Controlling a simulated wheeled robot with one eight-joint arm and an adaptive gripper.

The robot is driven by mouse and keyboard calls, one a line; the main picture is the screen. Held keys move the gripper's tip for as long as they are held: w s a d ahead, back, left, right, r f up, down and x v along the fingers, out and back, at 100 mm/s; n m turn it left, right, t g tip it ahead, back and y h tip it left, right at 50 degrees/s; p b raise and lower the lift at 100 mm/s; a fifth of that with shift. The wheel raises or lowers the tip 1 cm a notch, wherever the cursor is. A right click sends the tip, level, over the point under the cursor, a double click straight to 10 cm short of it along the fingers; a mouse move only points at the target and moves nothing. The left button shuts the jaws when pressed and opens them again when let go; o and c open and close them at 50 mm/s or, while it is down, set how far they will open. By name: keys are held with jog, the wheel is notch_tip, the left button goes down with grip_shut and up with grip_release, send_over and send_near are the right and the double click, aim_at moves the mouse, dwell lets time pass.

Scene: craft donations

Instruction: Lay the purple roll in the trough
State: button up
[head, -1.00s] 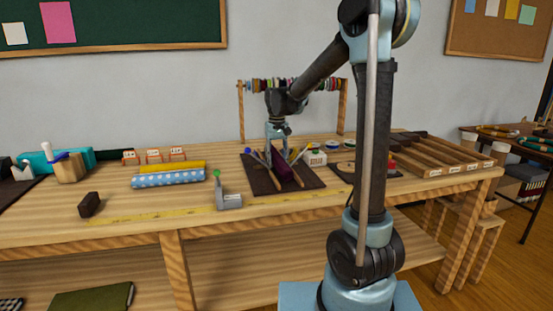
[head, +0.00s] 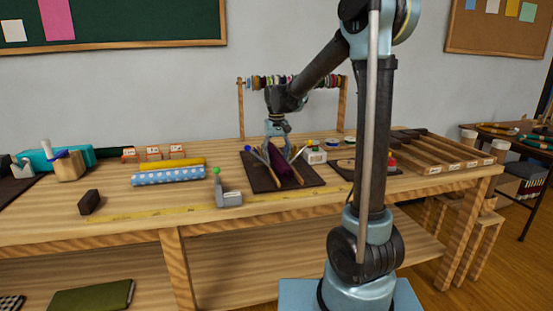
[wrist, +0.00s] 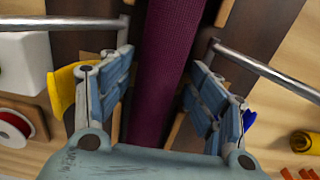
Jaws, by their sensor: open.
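The purple roll (head: 286,168) lies lengthwise between two tan wooden strips on a dark mat (head: 258,178). These strips look like the sides of the trough (head: 302,182); its bottom is hidden by the roll. Metal rods with knobs flank it on both sides. In the wrist view the purple roll (wrist: 164,75) runs up the middle. My gripper (wrist: 161,60) is open, with one finger on each side of the roll and a gap to each. In the head view my gripper (head: 277,142) is above the roll's far part, which it partly hides.
A grey stand with a green knob (head: 228,199) is left of the mat. A blue dotted roll (head: 168,176) and a yellow roll (head: 190,162) lie further left. A white box (head: 316,157) stands close at right. A spool rack (head: 241,110) is behind.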

notch_tip(320, 180, up, 12)
dwell(0.6)
jog(key=s+d+f+m+t, duration=0.1)
jog(key=s+d+f, duration=0.5)
jog(key=s+d, duration=0.45)
jog(key=s+d+f+m+t, duration=0.1)
jog(key=s+d+f, duration=0.55)
jog(key=s, duration=0.65)
jog(key=s+d+f+m, duration=0.1)
jog(key=s+d+f, duration=0.3)
jog(key=s+f, duration=0.4)
jog(key=shift+s+d, duration=0.2)
jog(key=shift+d, duration=0.1)
jog(key=shift+f, duration=0.1)
